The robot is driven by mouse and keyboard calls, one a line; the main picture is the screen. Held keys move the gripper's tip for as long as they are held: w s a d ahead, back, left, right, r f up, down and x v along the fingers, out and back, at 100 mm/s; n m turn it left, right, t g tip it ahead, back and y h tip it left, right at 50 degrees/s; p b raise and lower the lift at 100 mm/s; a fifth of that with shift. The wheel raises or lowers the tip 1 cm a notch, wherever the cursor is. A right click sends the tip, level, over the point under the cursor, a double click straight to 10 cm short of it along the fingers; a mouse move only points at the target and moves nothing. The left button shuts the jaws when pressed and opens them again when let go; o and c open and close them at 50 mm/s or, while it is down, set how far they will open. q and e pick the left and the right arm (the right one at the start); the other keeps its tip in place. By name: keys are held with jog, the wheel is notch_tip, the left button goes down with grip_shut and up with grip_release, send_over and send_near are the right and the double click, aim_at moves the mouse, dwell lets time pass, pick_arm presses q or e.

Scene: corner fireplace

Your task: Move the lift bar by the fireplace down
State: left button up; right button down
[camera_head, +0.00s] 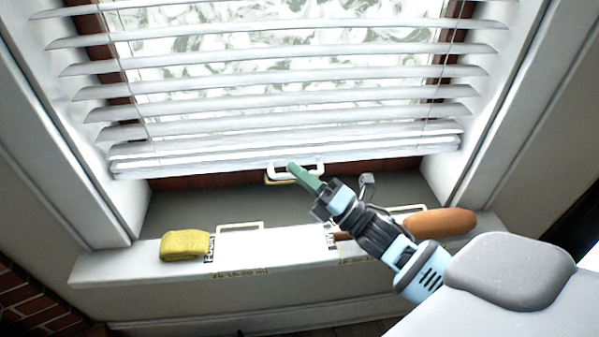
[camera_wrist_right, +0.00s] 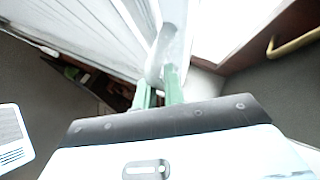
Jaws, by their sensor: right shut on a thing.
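The lift bar (camera_head: 318,171) is a white handle at the middle of the bottom rail of the white blinds (camera_head: 220,155). The blinds hang low over the window, just above the sill. My right gripper (camera_head: 296,171) reaches up from the lower right, its green fingers at the lift bar. In the right wrist view, the green fingers (camera_wrist_right: 158,88) are shut on the white lift bar (camera_wrist_right: 172,40). Part of the bar is hidden by the fingers. My left gripper is not in view.
A yellow folded cloth (camera_head: 185,244) lies at the left of the white sill (camera_head: 110,266). A brown, rounded object (camera_head: 440,222) lies at the right, behind my right arm. A brass-coloured handle (camera_wrist_right: 295,40) shows in the right wrist view. Brickwork (camera_head: 25,300) is at lower left.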

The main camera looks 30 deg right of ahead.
jog(key=c, duration=1.8)
grip_release()
jog(key=shift+o, duration=0.2)
jog(key=b+v, duration=0.1)
jog(key=v, duration=0.6)
jog(key=shift+s, duration=0.4)
jog(key=shift+d+f, duration=0.1)
jog(key=shift+d, duration=0.05)
